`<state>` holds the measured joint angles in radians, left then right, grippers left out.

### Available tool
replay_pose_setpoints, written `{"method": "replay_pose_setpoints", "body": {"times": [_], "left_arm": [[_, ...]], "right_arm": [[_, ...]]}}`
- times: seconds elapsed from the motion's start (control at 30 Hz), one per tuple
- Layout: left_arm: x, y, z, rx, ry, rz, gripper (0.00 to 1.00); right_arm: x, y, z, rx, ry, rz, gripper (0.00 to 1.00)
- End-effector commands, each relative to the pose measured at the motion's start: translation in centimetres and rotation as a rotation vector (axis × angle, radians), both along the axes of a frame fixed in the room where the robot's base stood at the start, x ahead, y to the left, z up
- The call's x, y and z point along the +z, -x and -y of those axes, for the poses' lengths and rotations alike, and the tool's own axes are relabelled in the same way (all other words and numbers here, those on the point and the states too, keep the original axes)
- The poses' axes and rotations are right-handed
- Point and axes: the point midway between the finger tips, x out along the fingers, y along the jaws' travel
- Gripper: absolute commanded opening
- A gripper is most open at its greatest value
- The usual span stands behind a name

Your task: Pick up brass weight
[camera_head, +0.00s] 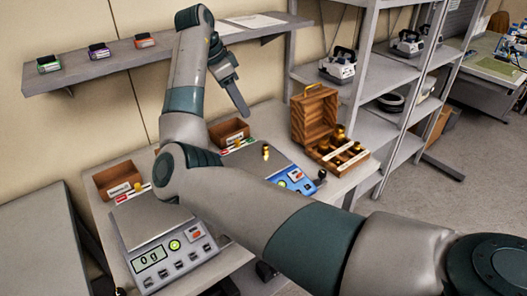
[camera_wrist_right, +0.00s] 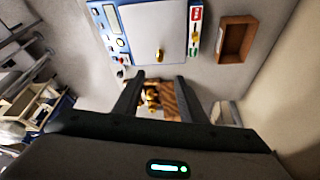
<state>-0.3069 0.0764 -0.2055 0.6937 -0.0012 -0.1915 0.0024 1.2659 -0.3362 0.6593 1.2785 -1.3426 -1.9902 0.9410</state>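A small brass weight (camera_head: 265,152) stands on the pan of the blue-panelled scale (camera_head: 296,180). In the right wrist view, the brass weight (camera_wrist_right: 160,55) shows beyond my fingertips on the scale pan (camera_wrist_right: 150,28). More brass weights (camera_head: 338,133) sit in the open wooden case (camera_head: 314,114) to the right; the case (camera_wrist_right: 170,98) shows between my fingers. My right gripper (camera_head: 242,108) is raised above the table, near the wall shelf, pointing downward. In the right wrist view, its fingers (camera_wrist_right: 160,80) are apart with nothing held. My left gripper is out of view.
A grey scale (camera_head: 150,225) reading 0 g stands at the front left, partly behind my right arm. Open wooden trays (camera_head: 115,180) stand behind the scales. A wall shelf (camera_head: 120,62) holds several small boxes. Metal shelving (camera_head: 375,75) stands to the right.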

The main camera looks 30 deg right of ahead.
Motion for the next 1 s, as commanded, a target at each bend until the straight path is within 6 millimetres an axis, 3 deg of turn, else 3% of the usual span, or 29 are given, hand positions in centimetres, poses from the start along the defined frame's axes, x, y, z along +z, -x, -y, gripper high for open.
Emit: {"method": "replay_pose_setpoints", "body": {"times": [0.37, 0.67, 1.0], "left_arm": [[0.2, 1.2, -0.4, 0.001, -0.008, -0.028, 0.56], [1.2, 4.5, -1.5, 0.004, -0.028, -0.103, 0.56], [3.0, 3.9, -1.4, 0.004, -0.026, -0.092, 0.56]], "right_arm": [[-1.2, 0.1, 0.5, 0.001, 0.0, -0.003, 0.38], [-5.5, 0.5, 2.3, -0.001, -0.001, -0.004, 0.38], [-10.4, 0.8, 4.4, 0.001, 0.0, -0.001, 0.38]]}}
